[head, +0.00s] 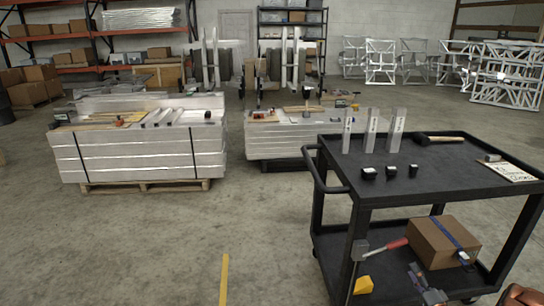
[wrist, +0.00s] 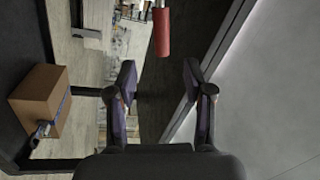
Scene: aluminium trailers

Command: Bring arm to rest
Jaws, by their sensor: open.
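My gripper (wrist: 160,82) is in the wrist view with its two dark fingers spread apart. Nothing is between the fingers. A red handle (wrist: 161,32) shows past the fingertips and is not touched by them. A cardboard box (wrist: 42,98) lies at the left of the wrist view, clear of the fingers.
A black cart (head: 440,170) stands at the right, carrying metal profiles (head: 396,130), small black blocks (head: 369,174) and a mallet (head: 440,139). Its lower shelf holds a cardboard box (head: 443,243). Stacked panels (head: 140,157) stand at left. Floor at front left is clear.

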